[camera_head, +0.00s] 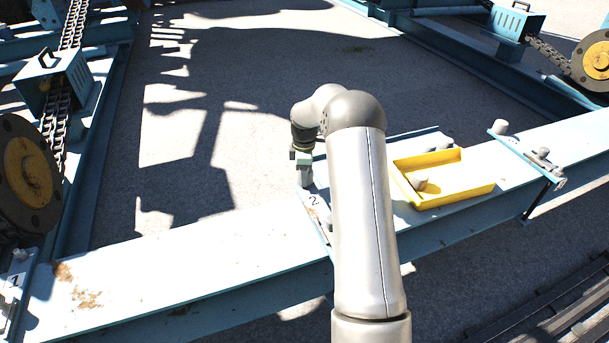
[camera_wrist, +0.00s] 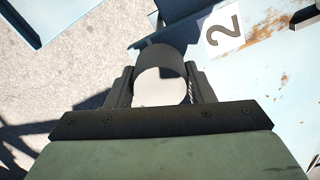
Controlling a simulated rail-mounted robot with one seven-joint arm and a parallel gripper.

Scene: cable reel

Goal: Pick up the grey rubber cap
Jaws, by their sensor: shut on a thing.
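My gripper (camera_wrist: 161,88) is shut on a grey rubber cap (camera_wrist: 160,72), a short cylinder with a pale round end between the two fingers. In the head view, my gripper (camera_head: 303,168) points down at the far edge of the blue beam. The cap is near the far end of the plate marked 2 (camera_wrist: 222,29). I cannot tell whether the cap touches the plate. Another grey cap (camera_head: 501,127) stands at the far end of the right-hand plate. A similar grey piece (camera_head: 420,184) lies in the yellow tray.
The yellow tray (camera_head: 462,193) sits on the light blue beam (camera_head: 190,262), right of my arm. A plate marked 1 (camera_head: 14,281) is at the left end. Chain wheels (camera_head: 30,174) stand at both sides. The beam between plates 1 and 2 is clear.

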